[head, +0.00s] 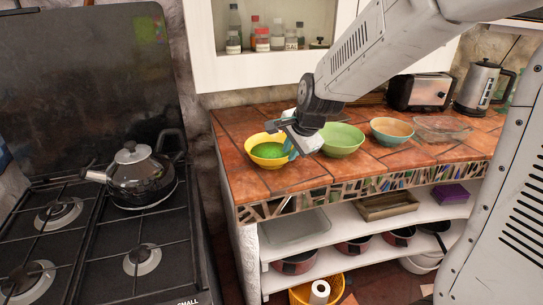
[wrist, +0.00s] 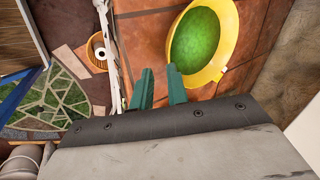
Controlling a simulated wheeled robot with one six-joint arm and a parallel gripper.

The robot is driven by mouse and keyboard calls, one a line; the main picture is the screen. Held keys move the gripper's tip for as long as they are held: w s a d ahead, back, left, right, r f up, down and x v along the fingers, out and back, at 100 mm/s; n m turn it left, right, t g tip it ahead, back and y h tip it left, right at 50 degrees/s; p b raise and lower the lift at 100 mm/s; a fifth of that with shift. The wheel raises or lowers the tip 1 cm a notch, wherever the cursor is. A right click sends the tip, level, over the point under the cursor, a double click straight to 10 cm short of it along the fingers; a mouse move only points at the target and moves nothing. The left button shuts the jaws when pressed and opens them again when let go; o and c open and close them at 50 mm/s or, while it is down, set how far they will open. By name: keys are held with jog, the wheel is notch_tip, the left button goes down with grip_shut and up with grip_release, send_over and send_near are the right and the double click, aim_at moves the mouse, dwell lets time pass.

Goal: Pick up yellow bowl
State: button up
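The yellow bowl (head: 268,162) with a green inside stands upright at the left front part of the tiled counter. My gripper (head: 290,151) is at the bowl's right side in the head view and covers part of that rim. In the wrist view my gripper (wrist: 159,72) has two teal fingers apart with bare space between them. The right fingertip is close to the rim; I cannot tell if it touches.
A green bowl (head: 343,141) stands just right of my gripper, then an orange-and-teal bowl (head: 391,131) and a glass bowl (head: 441,128). A toaster (head: 420,92) and kettle (head: 482,88) stand behind. The counter (head: 300,177) is clear in front. A stove is left.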

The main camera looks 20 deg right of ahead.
aim_at(279, 166)
jog(key=w+f, duration=0.1)
jog(key=w+f+m, duration=0.1)
jog(key=w, duration=0.1)
jog(key=shift+d+f, duration=0.1)
jog(key=shift+f, duration=0.15)
jog(key=shift+t, duration=0.3)
jog(key=x, duration=0.6)
jog(key=shift+w+f, duration=0.2)
jog(key=shift+f, duration=0.1)
jog(key=shift+c, duration=0.4)
grip_shut()
